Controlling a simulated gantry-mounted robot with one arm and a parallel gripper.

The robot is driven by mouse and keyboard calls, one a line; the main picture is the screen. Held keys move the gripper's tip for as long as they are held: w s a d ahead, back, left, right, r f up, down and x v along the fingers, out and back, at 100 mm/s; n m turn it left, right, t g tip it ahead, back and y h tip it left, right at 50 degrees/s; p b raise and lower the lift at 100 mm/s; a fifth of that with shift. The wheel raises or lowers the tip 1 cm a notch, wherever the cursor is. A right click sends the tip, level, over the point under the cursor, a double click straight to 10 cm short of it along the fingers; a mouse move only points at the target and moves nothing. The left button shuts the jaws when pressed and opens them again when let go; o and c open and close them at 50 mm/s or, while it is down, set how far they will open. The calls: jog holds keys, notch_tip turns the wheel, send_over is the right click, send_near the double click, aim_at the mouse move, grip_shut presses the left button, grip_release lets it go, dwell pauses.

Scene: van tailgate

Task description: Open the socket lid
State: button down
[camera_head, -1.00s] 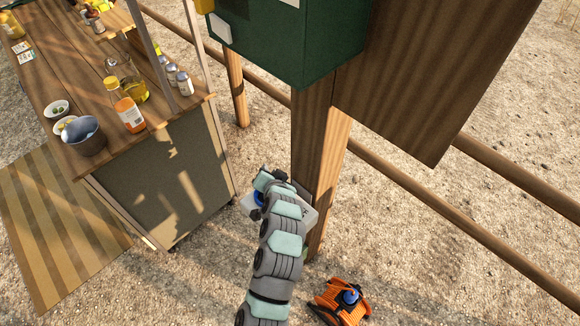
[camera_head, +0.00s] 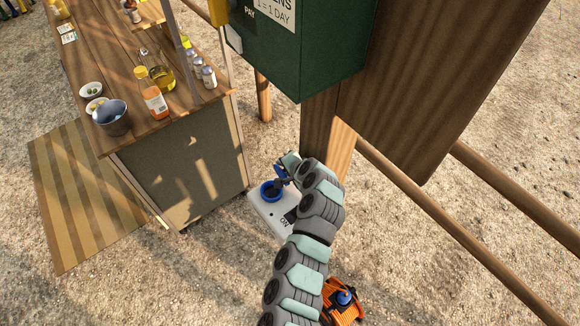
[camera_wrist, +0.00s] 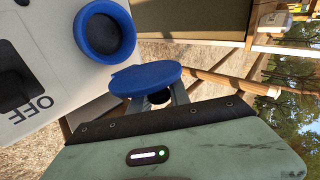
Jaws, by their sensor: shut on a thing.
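The white socket box (camera_head: 268,213) is beside the wooden post, with a round blue socket (camera_head: 271,191) on its face. In the head view the lid (camera_head: 281,171) stands up at my gripper (camera_head: 284,181), just above the socket.
A dark switch marked OFF (camera_wrist: 15,75) is on the box face. The wooden post (camera_head: 322,130) and green pay box (camera_head: 300,55) are close by my arm. A counter (camera_head: 180,118) with bottles stands left. An orange cable reel (camera_head: 342,300) lies on the gravel below.

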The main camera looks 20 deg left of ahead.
jog(key=shift+f, duration=0.15)
jog(key=c, duration=1.3)
grip_release()
jog(key=shift+o, duration=0.2)
jog(key=shift+s+d+r, duration=0.1)
jog(key=shift+d+r, duration=0.25)
jog(key=shift+r, duration=0.3)
jog(key=p+v, duration=0.1)
jog(key=v, duration=0.8)
jog(key=shift+s+d, duration=0.25)
jog(key=shift+s, duration=0.05)
